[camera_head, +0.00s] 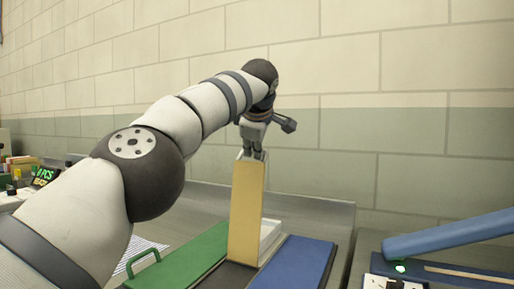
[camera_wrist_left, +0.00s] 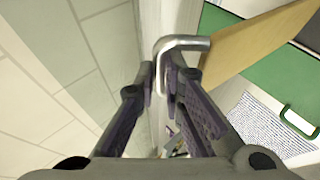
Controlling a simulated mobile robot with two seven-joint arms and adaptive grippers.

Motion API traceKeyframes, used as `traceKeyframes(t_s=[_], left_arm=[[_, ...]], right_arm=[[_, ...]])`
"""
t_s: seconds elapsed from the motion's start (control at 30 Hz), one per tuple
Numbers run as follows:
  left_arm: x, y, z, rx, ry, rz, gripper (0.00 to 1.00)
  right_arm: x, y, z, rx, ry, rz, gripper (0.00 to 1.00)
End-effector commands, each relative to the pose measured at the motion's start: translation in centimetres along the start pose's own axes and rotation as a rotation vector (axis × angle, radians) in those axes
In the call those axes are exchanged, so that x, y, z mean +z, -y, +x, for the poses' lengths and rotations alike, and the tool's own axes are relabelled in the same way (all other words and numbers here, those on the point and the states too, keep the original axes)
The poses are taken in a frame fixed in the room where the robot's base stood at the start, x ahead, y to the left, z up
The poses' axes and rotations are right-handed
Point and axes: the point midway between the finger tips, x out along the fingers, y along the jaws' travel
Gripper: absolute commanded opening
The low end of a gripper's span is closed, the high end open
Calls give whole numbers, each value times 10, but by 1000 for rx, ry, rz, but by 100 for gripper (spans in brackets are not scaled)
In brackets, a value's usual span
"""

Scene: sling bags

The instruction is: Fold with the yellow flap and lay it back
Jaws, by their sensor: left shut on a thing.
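The yellow flap (camera_head: 246,212) stands upright in the middle of the head view, between a green flap and a blue flap. My left gripper (camera_head: 252,153) is at its top edge, pointing down. In the left wrist view my left gripper (camera_wrist_left: 163,74) has its fingers around a bent metal handle (camera_wrist_left: 184,43), shut on it. The yellow flap (camera_wrist_left: 262,42) shows beside the handle there, partly cut off by the frame. The far end of the handle is hidden between the fingers. My right gripper is not in view.
The green flap (camera_head: 192,258) with a green handle (camera_head: 143,262) lies left of the yellow flap, and the blue flap (camera_head: 297,264) lies right. A blue bar (camera_head: 450,235) slants over a panel at right. A tiled wall (camera_head: 420,75) stands behind.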

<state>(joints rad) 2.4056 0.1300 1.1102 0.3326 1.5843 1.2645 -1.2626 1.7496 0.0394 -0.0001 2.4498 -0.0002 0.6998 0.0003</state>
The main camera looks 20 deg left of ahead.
Motion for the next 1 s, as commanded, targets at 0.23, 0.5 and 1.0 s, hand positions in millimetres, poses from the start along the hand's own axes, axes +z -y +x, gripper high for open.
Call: traceKeyframes(t_s=[0.23,0.5,1.0], left_arm=[[-8,-9,-9,24,-10,-6,0],[-7,-7,-8,20,-9,-5,18],[-3,-4,-16,10,-3,-1,18]], right_arm=[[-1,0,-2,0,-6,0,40],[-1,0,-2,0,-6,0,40],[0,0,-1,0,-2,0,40]])
